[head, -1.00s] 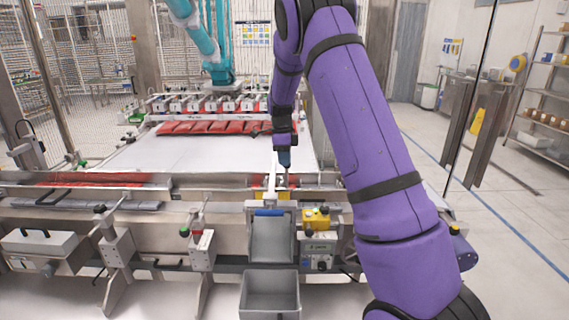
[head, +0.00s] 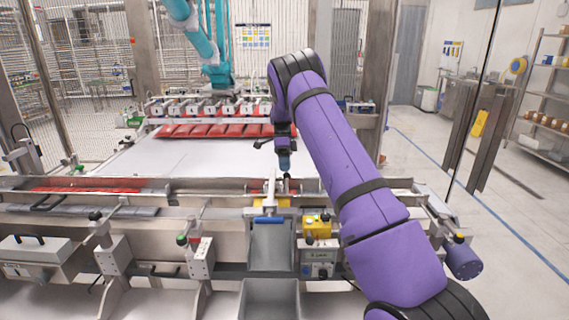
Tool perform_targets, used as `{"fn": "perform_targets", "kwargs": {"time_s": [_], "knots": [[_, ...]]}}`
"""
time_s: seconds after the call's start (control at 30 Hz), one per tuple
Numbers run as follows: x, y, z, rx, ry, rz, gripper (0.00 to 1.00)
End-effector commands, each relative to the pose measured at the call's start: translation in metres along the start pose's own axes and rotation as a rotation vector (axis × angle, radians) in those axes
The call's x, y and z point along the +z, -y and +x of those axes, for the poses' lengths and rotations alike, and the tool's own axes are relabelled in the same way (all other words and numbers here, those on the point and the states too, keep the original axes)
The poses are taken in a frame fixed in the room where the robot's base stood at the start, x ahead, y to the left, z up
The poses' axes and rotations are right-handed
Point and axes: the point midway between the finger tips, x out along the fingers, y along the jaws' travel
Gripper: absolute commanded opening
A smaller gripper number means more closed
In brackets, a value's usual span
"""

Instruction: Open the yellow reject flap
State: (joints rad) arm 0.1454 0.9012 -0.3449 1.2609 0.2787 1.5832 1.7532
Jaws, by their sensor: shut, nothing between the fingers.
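The yellow flap (head: 282,203) shows as a small yellow strip at the conveyor's front rail, above the grey reject chute (head: 271,243). A pale bracket or lever stands in front of part of it. A blue bar (head: 268,220) lies across the top of the chute. My gripper (head: 286,185) points down just above and behind the yellow strip, near the rail. It is shut and empty. I cannot tell whether the fingertips touch the flap, and the flap's full outline is hidden.
A yellow-topped control box (head: 317,226) sits right of the chute. A grey bin (head: 270,300) stands below it. The white conveyor belt (head: 190,158) is bare in front of a row of red packs (head: 215,130). A teal robot arm (head: 215,70) hangs behind.

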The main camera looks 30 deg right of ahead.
Motion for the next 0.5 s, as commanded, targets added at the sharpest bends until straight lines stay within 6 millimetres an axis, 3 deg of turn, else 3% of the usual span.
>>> {"fn": "perform_targets", "kwargs": {"time_s": [0.5], "knots": [[0.005,0.027,0.018,-0.004,0.001,0.0,0.0]]}}
